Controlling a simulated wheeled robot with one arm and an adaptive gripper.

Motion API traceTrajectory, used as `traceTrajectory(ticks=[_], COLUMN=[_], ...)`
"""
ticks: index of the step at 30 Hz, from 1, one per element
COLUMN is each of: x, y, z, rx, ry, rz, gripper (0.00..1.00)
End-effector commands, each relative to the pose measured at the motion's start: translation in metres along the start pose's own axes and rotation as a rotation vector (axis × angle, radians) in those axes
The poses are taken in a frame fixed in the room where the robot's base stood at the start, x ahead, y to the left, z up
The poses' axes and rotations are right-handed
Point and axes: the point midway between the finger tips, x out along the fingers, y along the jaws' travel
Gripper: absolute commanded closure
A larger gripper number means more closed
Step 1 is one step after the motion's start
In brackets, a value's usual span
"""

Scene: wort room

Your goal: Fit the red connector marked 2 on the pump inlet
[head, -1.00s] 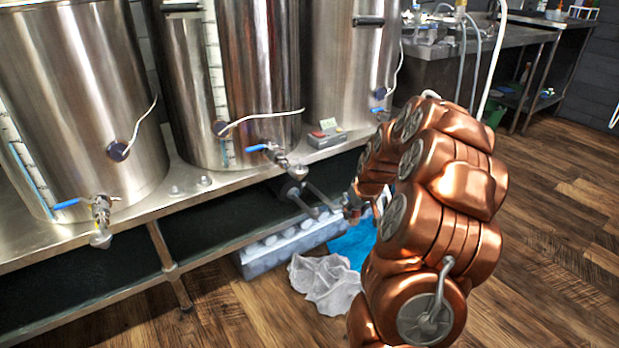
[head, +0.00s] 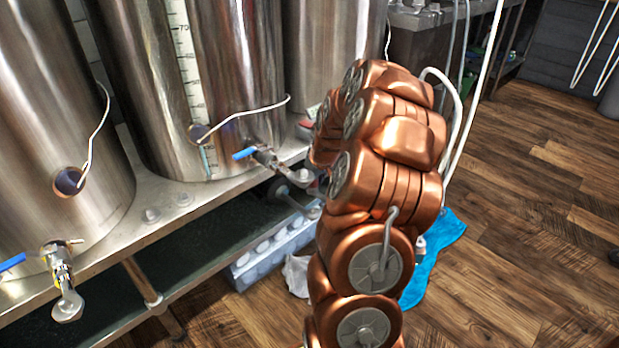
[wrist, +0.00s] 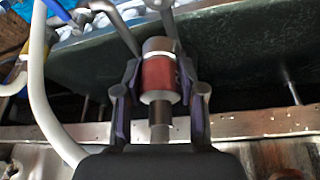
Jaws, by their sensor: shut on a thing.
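In the wrist view, a red connector (wrist: 158,76) with pale ends sits between the two fingertips of my gripper (wrist: 158,82). The gripper is shut on it. No number is readable on it. A black band and a steel stub lie in line with it on the palm side. In the head view my arm hides the gripper and the connector. The dark pump with metal pipes (head: 284,196) is partly visible under the bench, left of my arm. I cannot tell which opening is its inlet, nor whether the connector touches it.
Steel tanks (head: 225,85) with blue-handled valves (head: 262,157) stand on the metal bench. A grey-white crate (head: 262,262) and a white cloth (head: 297,274) lie below. A blue cloth (head: 432,255) lies right of my arm. A white hose (wrist: 42,85) runs at left in the wrist view. The wooden floor at right is open.

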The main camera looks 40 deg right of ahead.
Motion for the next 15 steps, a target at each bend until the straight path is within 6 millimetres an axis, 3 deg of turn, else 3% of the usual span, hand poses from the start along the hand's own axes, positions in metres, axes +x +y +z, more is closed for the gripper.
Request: traceTrajectory(ticks=[15], x=[0.044], y=[-0.002], z=[0.018], rx=[-0.002], ry=[-0.001], rz=[-0.002], gripper=[1.00])
